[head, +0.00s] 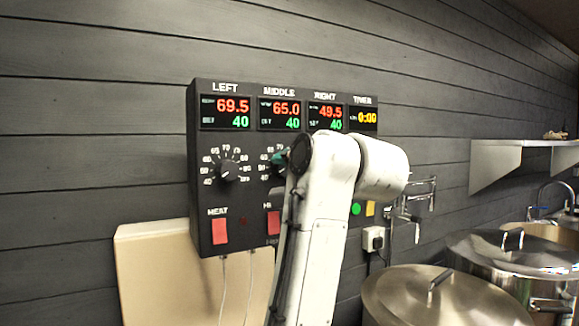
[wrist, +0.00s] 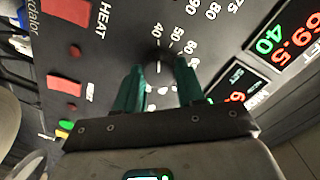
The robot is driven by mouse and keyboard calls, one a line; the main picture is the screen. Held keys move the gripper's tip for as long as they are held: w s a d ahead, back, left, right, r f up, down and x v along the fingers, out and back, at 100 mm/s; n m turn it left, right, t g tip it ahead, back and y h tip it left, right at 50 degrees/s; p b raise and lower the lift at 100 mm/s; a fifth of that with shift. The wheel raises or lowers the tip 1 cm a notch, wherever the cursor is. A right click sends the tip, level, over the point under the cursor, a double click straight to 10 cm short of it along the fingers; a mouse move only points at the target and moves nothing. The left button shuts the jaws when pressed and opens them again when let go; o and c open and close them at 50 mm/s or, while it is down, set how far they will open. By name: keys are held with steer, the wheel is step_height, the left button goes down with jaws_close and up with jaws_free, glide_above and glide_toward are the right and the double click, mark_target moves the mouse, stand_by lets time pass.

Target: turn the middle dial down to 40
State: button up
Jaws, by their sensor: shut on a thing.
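The middle dial (wrist: 158,58) is a dark knob on the black control panel, with white scale numbers around it. My gripper (wrist: 160,85) has teal fingers at either side of this knob and is shut on it. In the head view my gripper (head: 280,160) is at the middle dial, and my white arm hides most of it. The MIDDLE display (head: 279,114) reads 65.0 in red and a set value of 40 in green. The knob's pointer is hard to make out.
The left dial (head: 228,172) and its LEFT display (head: 227,112), set 40, are beside it. Red switches (head: 220,231) sit below. The right dial is hidden behind my arm. Lidded steel pots (head: 440,298) stand at the lower right.

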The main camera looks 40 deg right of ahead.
steer(key=shift+f+n, duration=0.2)
steer(key=shift+n, duration=0.4)
steer(key=o, duration=1)
steer(key=shift+r, duration=0.1)
steer(key=shift+o, duration=0.2)
steer(key=f+b+v, duration=0.1)
steer(key=b+v, duration=0.1)
steer(key=v, duration=0.8)
steer(key=shift+s+a+r+b, duration=0.2)
steer(key=shift+s+r+b, duration=0.15)
steer(key=shift+r, duration=0.1)
